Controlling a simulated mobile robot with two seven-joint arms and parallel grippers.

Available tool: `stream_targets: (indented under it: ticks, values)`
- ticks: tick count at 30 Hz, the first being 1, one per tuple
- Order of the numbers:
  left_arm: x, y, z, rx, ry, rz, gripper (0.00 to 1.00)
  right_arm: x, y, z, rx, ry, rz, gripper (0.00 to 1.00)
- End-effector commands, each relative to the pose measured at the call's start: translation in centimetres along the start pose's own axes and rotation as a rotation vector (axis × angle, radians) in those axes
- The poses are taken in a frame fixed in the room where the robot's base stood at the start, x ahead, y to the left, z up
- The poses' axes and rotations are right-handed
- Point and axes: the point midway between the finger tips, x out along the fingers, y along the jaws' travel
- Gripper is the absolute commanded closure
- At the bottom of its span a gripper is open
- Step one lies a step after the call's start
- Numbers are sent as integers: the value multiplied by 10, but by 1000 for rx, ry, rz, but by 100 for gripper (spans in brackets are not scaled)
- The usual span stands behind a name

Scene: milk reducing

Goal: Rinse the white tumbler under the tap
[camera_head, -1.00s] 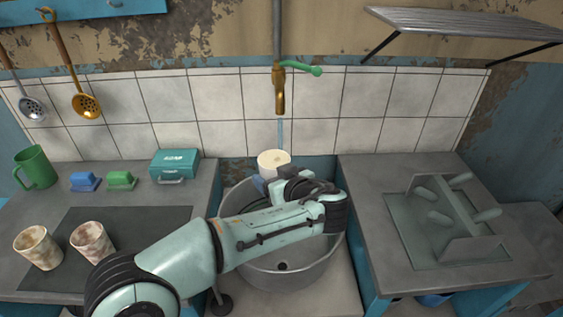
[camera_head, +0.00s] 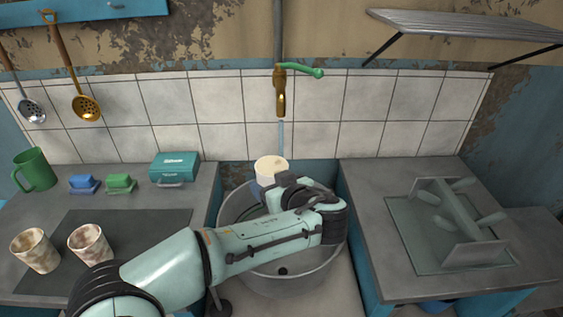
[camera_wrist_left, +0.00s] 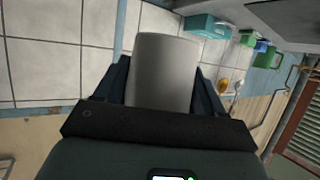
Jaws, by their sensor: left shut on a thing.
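The white tumbler (camera_head: 270,171) is over the back of the round metal sink, below the brass tap (camera_head: 281,92) with its green handle. A thin stream of water (camera_head: 281,139) runs from the tap down to the tumbler's top, at its right side. My left gripper (camera_wrist_left: 163,85) is shut on the tumbler (camera_wrist_left: 165,70), one finger on each side. In the head view my arm hides most of the fingers. My right gripper is not in view.
The round metal sink (camera_head: 288,277) sits between two grey counters. Two stained cups (camera_head: 36,250) (camera_head: 91,245) stand on a dark mat at the left. Behind them are a green mug (camera_head: 35,169), blue and green blocks and a teal box (camera_head: 174,168). A rack (camera_head: 458,222) stands on the right counter.

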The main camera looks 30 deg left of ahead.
Motion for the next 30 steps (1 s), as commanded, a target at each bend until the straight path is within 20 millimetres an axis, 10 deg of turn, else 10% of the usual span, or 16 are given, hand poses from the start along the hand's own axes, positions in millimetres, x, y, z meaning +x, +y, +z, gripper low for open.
stream_targets:
  ticks: [30]
  values:
    - [-28, -25, -17, -3, 2, 2, 62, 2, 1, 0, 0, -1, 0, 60]
